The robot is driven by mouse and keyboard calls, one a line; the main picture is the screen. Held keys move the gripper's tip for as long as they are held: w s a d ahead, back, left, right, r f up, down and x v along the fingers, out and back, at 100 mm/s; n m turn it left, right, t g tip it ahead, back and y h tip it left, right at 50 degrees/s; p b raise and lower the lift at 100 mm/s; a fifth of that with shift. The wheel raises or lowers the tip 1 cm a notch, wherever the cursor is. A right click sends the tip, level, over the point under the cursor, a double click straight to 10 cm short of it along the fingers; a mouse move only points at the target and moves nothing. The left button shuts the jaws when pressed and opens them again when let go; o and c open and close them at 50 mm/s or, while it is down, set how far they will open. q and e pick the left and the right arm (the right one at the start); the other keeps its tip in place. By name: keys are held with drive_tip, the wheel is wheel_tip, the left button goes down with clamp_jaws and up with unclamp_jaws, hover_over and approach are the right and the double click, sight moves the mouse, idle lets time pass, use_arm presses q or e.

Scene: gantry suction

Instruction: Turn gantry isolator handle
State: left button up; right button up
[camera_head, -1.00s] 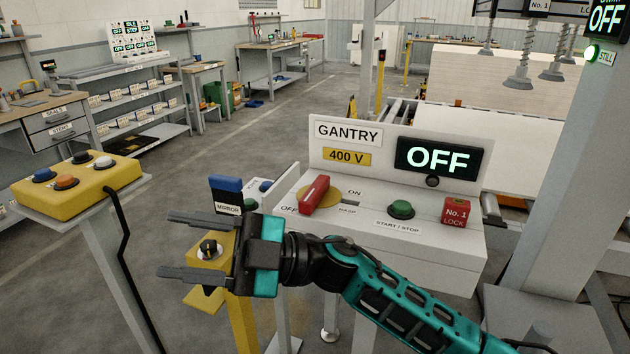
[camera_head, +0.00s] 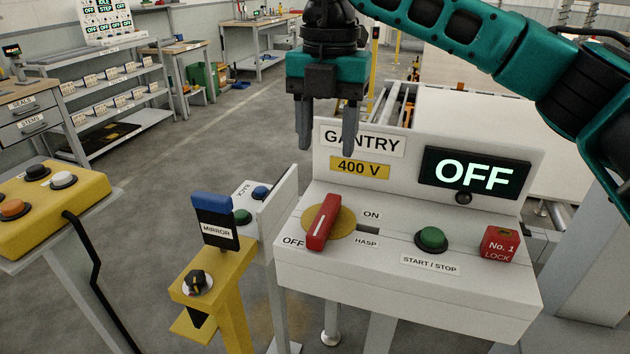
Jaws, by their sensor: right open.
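The isolator handle (camera_head: 323,222) is a red bar on a round yellow plate (camera_head: 343,222), on the sloping top of the white gantry console (camera_head: 400,275). The handle slants, with its lower end near the OFF label and the ON label to its right. The display (camera_head: 475,174) on the console's back panel reads OFF. My right gripper (camera_head: 327,145) points down with its fingers apart and empty. It is above and behind the handle, in front of the GANTRY label, which it partly covers. My left gripper is not in view.
A green START/STOP button (camera_head: 431,239) and a red No. 1 lock (camera_head: 500,244) sit right of the handle. A yellow post with a black knob (camera_head: 197,282) and a blue-topped MIRROR part (camera_head: 213,220) stand close at left. A yellow button box (camera_head: 50,197) is farther left.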

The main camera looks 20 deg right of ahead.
hover_over(327, 209)
wheel_tip(327, 209, down, 4)
drive_tip(key=shift+s+f, duration=0.15)
drive_tip(key=shift+f, duration=0.05)
wheel_tip(327, 209, down, 7)
drive_tip(key=shift+f, duration=0.1)
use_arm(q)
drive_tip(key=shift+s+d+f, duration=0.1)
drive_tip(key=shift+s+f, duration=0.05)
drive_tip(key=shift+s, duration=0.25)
use_arm(e)
drive_tip(key=shift+f, duration=0.4)
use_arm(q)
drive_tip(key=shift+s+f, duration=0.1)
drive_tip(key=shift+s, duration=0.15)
use_arm(e)
clamp_jaws()
